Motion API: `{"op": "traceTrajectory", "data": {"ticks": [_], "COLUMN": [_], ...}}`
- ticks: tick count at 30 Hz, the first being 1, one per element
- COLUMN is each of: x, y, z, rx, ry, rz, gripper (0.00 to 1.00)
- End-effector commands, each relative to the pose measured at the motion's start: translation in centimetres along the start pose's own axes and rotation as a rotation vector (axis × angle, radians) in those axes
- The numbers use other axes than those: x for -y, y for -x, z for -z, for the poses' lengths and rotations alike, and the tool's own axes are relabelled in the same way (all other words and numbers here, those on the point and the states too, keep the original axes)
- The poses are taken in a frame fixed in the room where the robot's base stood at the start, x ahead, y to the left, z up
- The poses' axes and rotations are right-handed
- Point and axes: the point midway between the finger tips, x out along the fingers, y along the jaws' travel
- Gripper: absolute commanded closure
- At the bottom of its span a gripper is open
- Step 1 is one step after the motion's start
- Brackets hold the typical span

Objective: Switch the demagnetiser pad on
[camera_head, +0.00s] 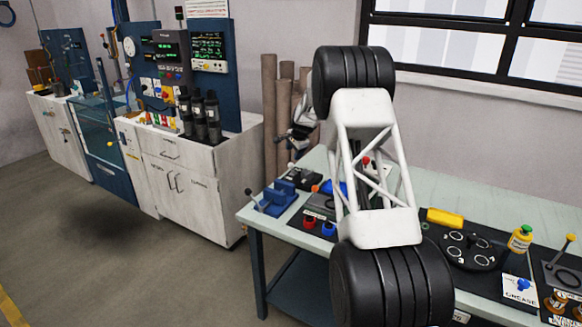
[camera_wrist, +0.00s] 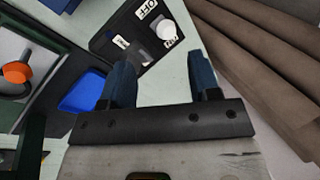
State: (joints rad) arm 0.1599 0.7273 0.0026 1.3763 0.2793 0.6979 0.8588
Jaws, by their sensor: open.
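The demagnetiser pad appears to be the dark flat unit (camera_wrist: 110,37) at the top of the wrist view. It has an OFF label (camera_wrist: 150,8), a second white label whose text I cannot read, and a round white knob (camera_wrist: 165,26). In the head view it appears as a dark block (camera_head: 304,178) by the bench's back left. My gripper (camera_wrist: 162,78) is open and empty, its two blue fingers apart. The pad and knob lie beyond the fingertips with no contact visible. In the head view my arm hides much of the area.
A blue tray (camera_wrist: 80,93) and an orange knob (camera_wrist: 17,72) lie left of the fingers. Brown rolls (camera_wrist: 262,50) stand to the right. Red and blue cups (camera_head: 318,226) stand in front.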

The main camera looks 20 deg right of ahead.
Motion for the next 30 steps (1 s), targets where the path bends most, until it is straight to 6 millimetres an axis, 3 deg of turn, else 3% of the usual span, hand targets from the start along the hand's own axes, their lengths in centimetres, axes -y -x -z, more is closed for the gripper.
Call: {"op": "traceTrajectory", "data": {"ticks": [3, 9, 30], "x": [0.3, 0.6, 0.6], "y": [-2.1, -3.6, -4.7], "z": [1.0, 1.7, 1.8], "rx": [0.0, -0.001, 0.0], "ry": [-0.027, -0.051, -0.053], "rz": [0.004, 0.009, 0.008], "gripper": [0.44, 0.44, 0.44]}}
